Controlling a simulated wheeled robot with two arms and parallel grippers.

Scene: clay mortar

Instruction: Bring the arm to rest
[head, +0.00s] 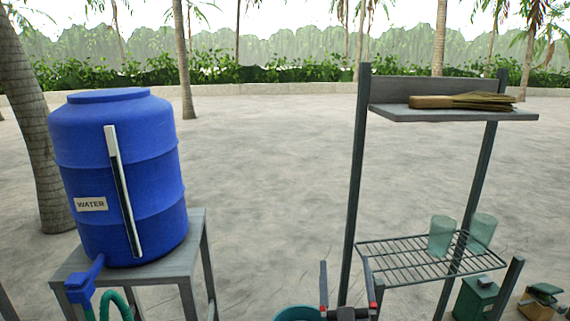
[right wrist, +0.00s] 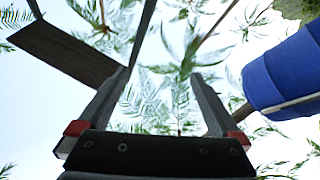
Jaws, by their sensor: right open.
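My right gripper (head: 348,290) is at the bottom of the head view, fingers pointing up, in front of the metal rack. In the right wrist view my right gripper (right wrist: 155,105) has its two grey fingers wide apart, with red pads at their bases and nothing between them. That view looks up at sky and palm leaves. My left gripper is in neither view.
A blue water barrel (head: 118,180) stands on a grey table (head: 190,258) at left. A rack with a wire shelf (head: 400,270) holds two glasses (head: 442,236); a brush (head: 460,101) lies on its top shelf (head: 400,114). A teal basin (head: 296,313) is below. Open ground lies between.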

